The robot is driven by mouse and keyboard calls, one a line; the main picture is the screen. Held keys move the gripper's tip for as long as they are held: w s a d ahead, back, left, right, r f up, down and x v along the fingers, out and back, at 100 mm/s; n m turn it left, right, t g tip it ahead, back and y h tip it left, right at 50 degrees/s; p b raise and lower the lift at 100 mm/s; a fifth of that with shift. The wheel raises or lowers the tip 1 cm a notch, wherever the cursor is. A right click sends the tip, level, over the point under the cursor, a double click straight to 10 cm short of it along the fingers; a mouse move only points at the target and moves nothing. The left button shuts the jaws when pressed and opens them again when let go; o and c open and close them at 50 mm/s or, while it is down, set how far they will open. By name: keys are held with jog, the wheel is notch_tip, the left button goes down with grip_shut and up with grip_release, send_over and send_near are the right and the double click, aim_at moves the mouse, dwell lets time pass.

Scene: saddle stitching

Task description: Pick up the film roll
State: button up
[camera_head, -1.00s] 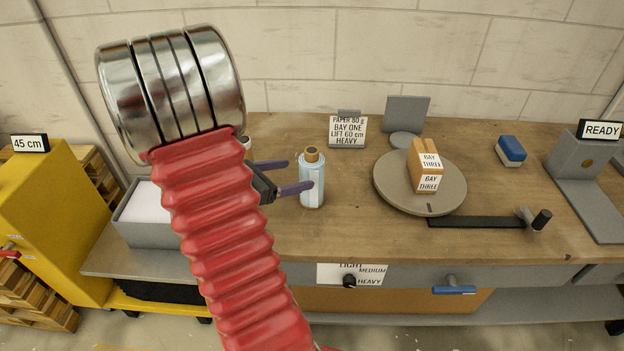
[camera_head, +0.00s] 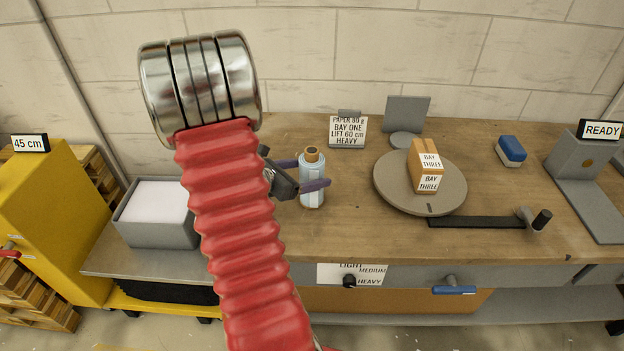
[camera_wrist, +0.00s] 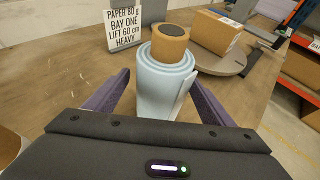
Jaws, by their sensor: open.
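The film roll (camera_head: 312,180) is a pale blue roll with a brown core showing at its top. It stands upright on the wooden bench in the head view. My gripper (camera_head: 318,174) is at the roll, with one purple finger in front of it and the other reaching behind its left side. In the wrist view the film roll (camera_wrist: 165,85) stands between the two purple fingers of my gripper (camera_wrist: 160,95). The jaws are open, one finger on each side of the roll. I cannot tell whether either finger touches it.
A round grey turntable (camera_head: 390,191) with a brown box (camera_head: 424,165) stands to the right. A sign (camera_head: 347,131) stands behind the roll. A grey tray (camera_head: 150,228) of white paper is at the left. A black bar (camera_head: 475,222) lies at the front right.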

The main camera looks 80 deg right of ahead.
jog(key=shift+s+d+f, duration=0.2)
jog(key=shift+s+d, duration=0.1)
jog(key=shift+d, duration=0.15)
jog(key=c, duration=1.6)
